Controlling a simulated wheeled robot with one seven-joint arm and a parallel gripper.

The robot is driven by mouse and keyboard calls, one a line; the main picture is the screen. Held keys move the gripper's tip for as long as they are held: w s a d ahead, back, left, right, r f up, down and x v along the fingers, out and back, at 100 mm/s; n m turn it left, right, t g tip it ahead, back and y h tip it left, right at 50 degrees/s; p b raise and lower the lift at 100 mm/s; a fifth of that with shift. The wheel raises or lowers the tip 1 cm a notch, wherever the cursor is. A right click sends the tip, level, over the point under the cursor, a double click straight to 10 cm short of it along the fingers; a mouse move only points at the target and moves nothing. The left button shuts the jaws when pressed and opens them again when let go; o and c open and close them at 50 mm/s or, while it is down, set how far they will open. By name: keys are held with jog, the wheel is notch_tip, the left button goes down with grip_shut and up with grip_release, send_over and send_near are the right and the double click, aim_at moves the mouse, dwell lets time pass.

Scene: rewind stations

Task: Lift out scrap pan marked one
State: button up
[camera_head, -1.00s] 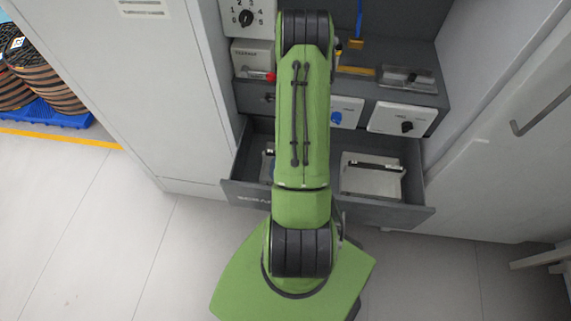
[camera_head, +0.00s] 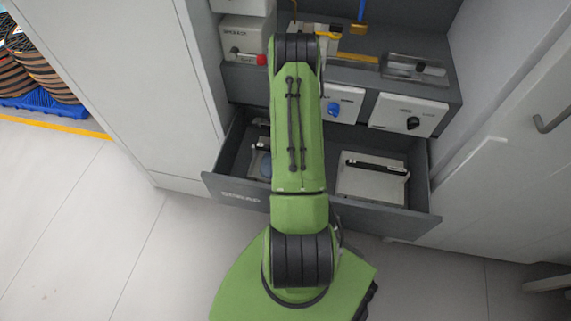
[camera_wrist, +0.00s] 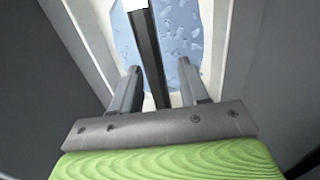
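The grey drawer (camera_head: 240,192) marked SCRAP is open and holds two pale pans with black bar handles. The left pan (camera_head: 255,163), with something blue in it, is partly hidden by my arm. The right pan (camera_head: 372,185) is in plain view. No number is readable on either. In the wrist view, a pale-walled pan (camera_wrist: 222,45) holding blue scraps (camera_wrist: 185,30) lies under my gripper (camera_wrist: 158,66). The fingers are open, one on each side of its dark handle bar (camera_wrist: 147,45), with gaps showing. My arm hides the gripper in the head view.
Above the drawer are panels with a blue knob (camera_head: 334,108) and a black knob (camera_head: 413,123), and a shelf with a tray (camera_head: 416,70). A pale cabinet (camera_head: 125,85) stands left and a handled door (camera_head: 510,165) right.

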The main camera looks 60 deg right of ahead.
jog(key=shift+r, duration=0.1)
grip_shut()
dwell(1.2)
